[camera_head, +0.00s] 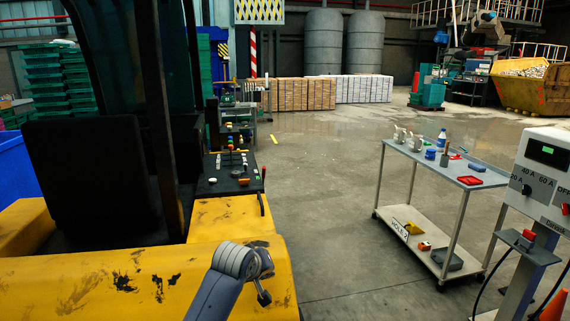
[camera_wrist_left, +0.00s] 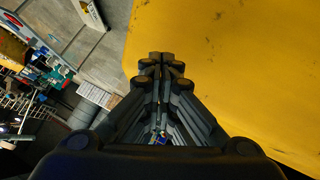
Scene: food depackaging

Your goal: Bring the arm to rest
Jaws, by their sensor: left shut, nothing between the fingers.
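My left arm comes in at the bottom of the head view, in front of the yellow vehicle body (camera_head: 130,285). My left gripper (camera_head: 264,298) is at the end of the arm, small and partly turned away there. In the left wrist view the left gripper (camera_wrist_left: 161,58) is shut, its dark fingers together with nothing between them. The yellow body (camera_wrist_left: 240,60) fills the right of that view, beside the fingers. I cannot tell whether the fingers touch it. My right gripper is not in view.
A two-level cart (camera_head: 455,173) with cups, a bottle and tools stands to the right. A grey control post (camera_head: 542,175) is at the right edge. A black seat (camera_head: 90,175) is on the vehicle. Open concrete floor (camera_head: 325,200) lies between vehicle and cart.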

